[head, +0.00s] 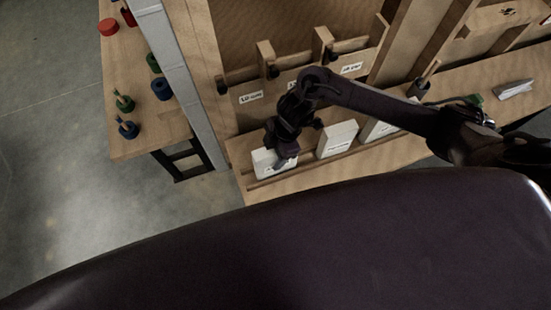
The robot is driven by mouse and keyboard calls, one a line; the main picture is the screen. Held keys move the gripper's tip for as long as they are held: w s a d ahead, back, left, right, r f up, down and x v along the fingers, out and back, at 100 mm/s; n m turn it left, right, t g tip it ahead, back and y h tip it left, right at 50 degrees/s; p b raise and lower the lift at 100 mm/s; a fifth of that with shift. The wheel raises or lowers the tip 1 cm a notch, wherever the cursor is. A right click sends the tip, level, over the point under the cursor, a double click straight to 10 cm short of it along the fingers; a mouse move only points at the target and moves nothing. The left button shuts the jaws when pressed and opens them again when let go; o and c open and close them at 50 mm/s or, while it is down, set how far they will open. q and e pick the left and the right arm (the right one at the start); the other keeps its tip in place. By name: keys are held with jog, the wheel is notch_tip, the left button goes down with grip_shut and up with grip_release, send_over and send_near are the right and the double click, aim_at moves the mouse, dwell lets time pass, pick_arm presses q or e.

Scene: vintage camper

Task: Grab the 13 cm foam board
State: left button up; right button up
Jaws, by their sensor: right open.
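Three white foam boards stand in a row in a slotted wooden holder (312,172) on the bench: a left one (264,157), a middle one (337,139) and a right one (374,130). They bear small dark print that is too small to read, so I cannot tell which is 13 cm. My right gripper (285,160) is open at the left board, over its upper right part. I cannot tell whether it touches the board. My right forearm covers part of the right board. My left gripper is out of view.
Behind the boards is a wooden panel with white labels (250,97) and wooden uprights (266,56). A side table (130,90) at left holds red, green and blue pieces. Tools and a white stack (514,89) lie at right.

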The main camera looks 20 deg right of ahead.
jog(key=shift+f, duration=0.1)
jog(key=shift+c, duration=0.3)
grip_shut()
